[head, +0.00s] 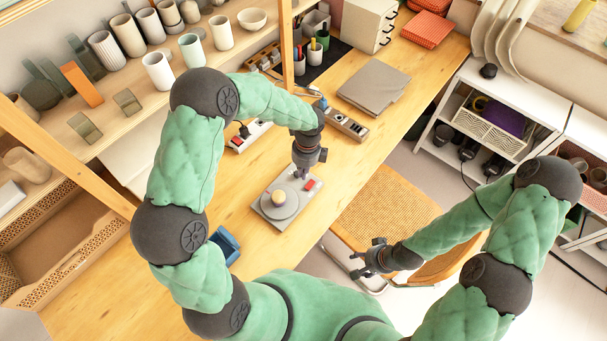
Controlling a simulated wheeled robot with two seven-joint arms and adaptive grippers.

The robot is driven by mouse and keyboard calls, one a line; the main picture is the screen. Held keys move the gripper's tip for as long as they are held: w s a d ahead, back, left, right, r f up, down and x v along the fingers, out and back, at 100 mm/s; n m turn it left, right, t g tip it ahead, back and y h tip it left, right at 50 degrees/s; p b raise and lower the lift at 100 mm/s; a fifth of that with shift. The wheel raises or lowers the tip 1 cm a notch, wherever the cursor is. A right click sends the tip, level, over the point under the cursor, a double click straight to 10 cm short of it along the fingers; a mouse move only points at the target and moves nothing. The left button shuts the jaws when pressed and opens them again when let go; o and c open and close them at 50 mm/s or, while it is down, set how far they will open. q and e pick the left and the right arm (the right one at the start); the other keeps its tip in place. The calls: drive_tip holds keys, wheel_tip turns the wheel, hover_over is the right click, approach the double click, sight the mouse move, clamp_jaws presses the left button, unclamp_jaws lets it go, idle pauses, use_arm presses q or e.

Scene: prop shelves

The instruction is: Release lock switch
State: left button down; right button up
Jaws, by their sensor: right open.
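A grey switch box (267,214) lies on the wooden desk in the head view. It carries a round grey dial with a pale yellow knob (279,197) and a small red part (311,184) near its far right corner. My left gripper (301,174) points down just above the far side of this box. Its fingertips are too small to show whether they touch it or are apart. My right gripper (359,265) is open and empty, off the desk beside the chair.
A device with a red part (237,142) and a grey strip-like device (345,122) lie behind the box. A blue holder (225,244) stands on the left. A woven chair (385,207) is near my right gripper. Shelves with cups (158,70) line the left.

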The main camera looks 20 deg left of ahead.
use_arm(q)
drive_tip(key=r, duration=0.2)
drive_tip(key=s+r, duration=0.1)
drive_tip(key=r, duration=0.2)
drive_tip(key=shift+a+r, duration=0.1)
idle(0.5)
